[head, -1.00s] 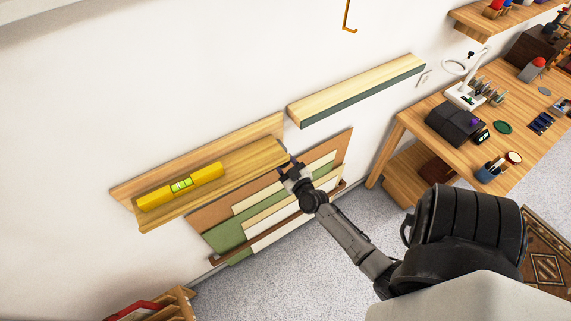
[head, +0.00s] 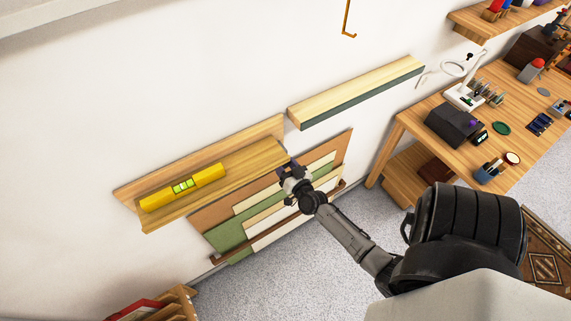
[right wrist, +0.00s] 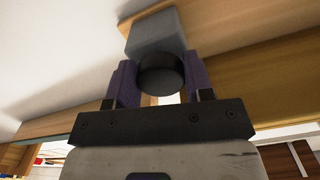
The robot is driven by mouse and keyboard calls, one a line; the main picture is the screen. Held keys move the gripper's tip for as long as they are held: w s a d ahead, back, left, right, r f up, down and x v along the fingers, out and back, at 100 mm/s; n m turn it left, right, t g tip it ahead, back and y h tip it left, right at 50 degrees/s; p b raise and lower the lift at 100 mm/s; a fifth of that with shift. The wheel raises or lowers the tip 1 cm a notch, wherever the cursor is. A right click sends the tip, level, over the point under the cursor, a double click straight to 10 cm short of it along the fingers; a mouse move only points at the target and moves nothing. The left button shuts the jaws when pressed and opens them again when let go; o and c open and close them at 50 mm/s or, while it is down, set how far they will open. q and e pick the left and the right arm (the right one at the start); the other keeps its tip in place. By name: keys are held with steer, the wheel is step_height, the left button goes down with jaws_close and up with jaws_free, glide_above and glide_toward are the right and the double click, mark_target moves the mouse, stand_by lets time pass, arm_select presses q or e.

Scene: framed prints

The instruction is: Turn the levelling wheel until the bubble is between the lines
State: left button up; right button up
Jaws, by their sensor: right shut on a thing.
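A yellow spirit level (head: 183,188) lies on a wooden ledge (head: 255,165) on the wall in the head view. Its green vial (head: 184,186) is near its middle; the bubble is too small to place against the lines. My right gripper (head: 288,172) is at the ledge's right end. In the right wrist view, a dark round levelling wheel (right wrist: 160,75) sits between the purple fingers of my right gripper (right wrist: 157,85), which is shut on it. A grey block (right wrist: 157,32) is behind the wheel. My left gripper is out of view.
A second shelf (head: 357,90) is on the wall, up and right of the ledge. Boards (head: 235,232) lean below the ledge. A wooden desk (head: 420,125) with several items is at the right. A hook (head: 348,32) hangs above.

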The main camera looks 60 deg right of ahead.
steer(key=m, duration=0.4)
steer(key=shift+r+m, duration=0.1)
steer(key=shift+m, duration=0.3)
steer(key=shift+p, duration=0.3)
steer(key=o, duration=0.9)
steer(key=shift+a, duration=0.1)
steer(key=b+v, duration=0.1)
steer(key=v, duration=1.2)
steer(key=shift+s+a, duration=0.2)
steer(key=shift+s, duration=0.1)
stand_by(0.4)
